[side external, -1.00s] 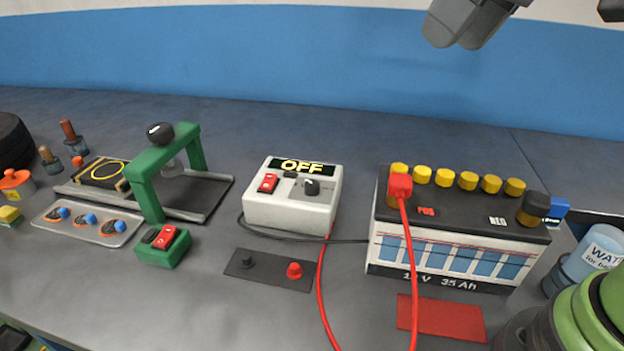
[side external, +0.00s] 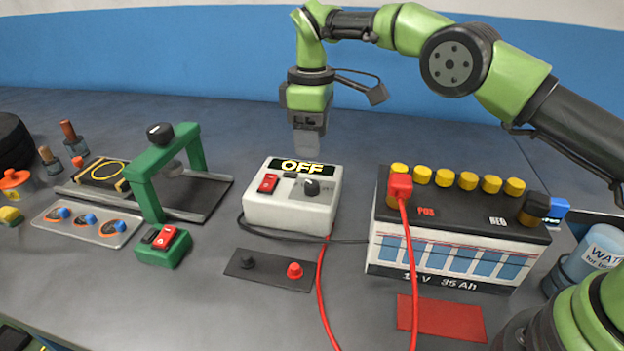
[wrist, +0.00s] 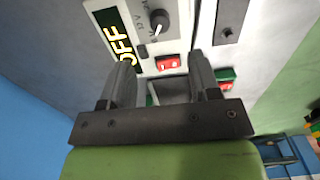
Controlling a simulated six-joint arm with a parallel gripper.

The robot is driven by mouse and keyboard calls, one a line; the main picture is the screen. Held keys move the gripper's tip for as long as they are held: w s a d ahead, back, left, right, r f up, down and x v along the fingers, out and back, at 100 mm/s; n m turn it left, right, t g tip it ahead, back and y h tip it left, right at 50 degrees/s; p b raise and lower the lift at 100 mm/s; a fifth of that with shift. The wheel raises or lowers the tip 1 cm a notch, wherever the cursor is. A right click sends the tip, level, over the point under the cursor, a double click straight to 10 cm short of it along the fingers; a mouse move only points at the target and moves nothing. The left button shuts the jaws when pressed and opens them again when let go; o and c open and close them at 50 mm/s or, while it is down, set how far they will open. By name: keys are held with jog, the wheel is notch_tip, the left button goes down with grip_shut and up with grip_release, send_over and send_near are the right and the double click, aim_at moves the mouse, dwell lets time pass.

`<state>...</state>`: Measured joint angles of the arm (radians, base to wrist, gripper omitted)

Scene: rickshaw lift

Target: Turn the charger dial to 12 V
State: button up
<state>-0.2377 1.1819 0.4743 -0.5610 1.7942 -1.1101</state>
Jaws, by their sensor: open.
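The charger (side external: 262,212) is a white box on the bench, left of the battery. Its display (side external: 302,167) reads OFF. The black round dial (side external: 312,187) is on its top at the right; in the wrist view the dial (wrist: 159,22) shows a white pointer mark, with small lettering around it too blurred to read surely. A red rocker switch (side external: 268,183) is on the top at the left. My gripper (side external: 309,155) points down just behind and above the charger, apart from the dial. In the wrist view its two fingers stand apart with nothing between them.
The battery (side external: 455,225) with yellow caps stands to the right. A red cable (side external: 411,260) hangs from its red clamp. A dark plate (side external: 245,268) with black and red posts lies in front. A green press frame (side external: 146,190) stands to the left.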

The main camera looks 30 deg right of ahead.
aim_at(312, 183)
notch_tip(312, 183, down, 9)
jog(key=shift+f, duration=0.2)
dwell(0.3)
jog(key=c, duration=0.9)
